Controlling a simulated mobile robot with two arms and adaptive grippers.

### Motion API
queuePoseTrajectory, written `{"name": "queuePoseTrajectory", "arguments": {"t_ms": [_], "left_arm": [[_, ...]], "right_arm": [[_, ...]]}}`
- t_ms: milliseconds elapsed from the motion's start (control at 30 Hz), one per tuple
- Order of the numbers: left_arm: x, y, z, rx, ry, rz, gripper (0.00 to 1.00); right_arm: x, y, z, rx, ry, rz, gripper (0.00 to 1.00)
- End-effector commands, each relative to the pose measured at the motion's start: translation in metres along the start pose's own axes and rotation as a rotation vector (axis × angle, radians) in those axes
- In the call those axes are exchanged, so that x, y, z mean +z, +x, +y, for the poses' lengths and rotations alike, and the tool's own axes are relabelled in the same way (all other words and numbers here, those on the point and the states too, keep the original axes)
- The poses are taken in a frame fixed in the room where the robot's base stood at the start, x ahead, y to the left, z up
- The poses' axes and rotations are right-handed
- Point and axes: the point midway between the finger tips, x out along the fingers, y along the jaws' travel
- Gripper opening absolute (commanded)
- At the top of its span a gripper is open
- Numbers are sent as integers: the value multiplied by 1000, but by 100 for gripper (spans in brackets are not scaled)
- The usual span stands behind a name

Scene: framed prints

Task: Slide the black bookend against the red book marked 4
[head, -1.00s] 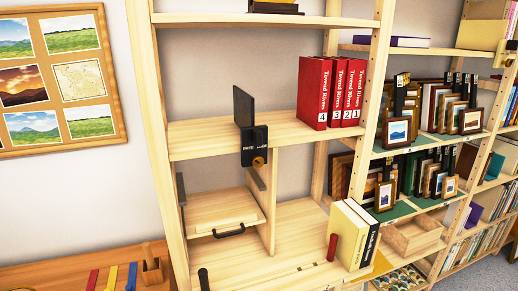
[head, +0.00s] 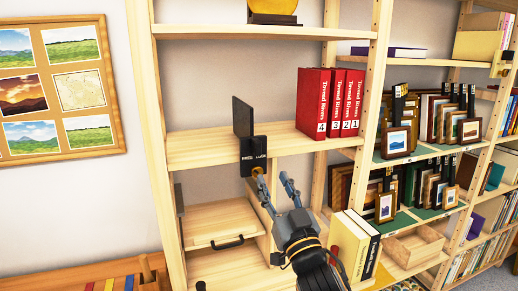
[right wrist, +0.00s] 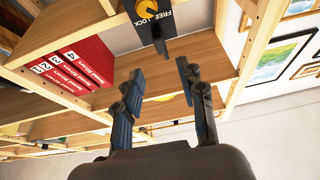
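The black bookend (head: 243,117) stands upright on the wooden shelf (head: 200,147), with a bare gap between it and the red books to its right. Its black lock plate (head: 252,156) hangs over the shelf's front edge and bears a yellow knob and lettering. The lock plate also shows at the top of the right wrist view (right wrist: 152,22). The red book marked 4 (head: 313,102) is the leftmost of several red books. My right gripper (head: 273,187) is open and empty, below and in front of the lock plate. My left gripper is not in view.
A lower shelf holds a drawer unit (head: 222,222) and a cream book (head: 348,246) beside a black one. Framed prints (head: 396,142) fill the shelves to the right. A picture board (head: 60,85) hangs on the left wall.

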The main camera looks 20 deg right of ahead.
Motion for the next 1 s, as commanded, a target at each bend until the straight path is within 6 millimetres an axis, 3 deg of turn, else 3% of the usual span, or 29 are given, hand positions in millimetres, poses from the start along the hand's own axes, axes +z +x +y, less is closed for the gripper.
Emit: {"name": "queuePoseTrajectory", "arguments": {"t_ms": [300,500,700,967,1000], "left_arm": [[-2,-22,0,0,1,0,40],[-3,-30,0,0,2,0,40],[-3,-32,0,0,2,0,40],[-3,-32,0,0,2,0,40],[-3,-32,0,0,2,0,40]], "right_arm": [[-3,70,0,0,-1,-2,40],[-1,101,0,1,0,-3,40],[1,114,0,0,0,-3,40],[1,114,0,0,0,-3,40],[1,114,0,0,0,-3,36]]}}
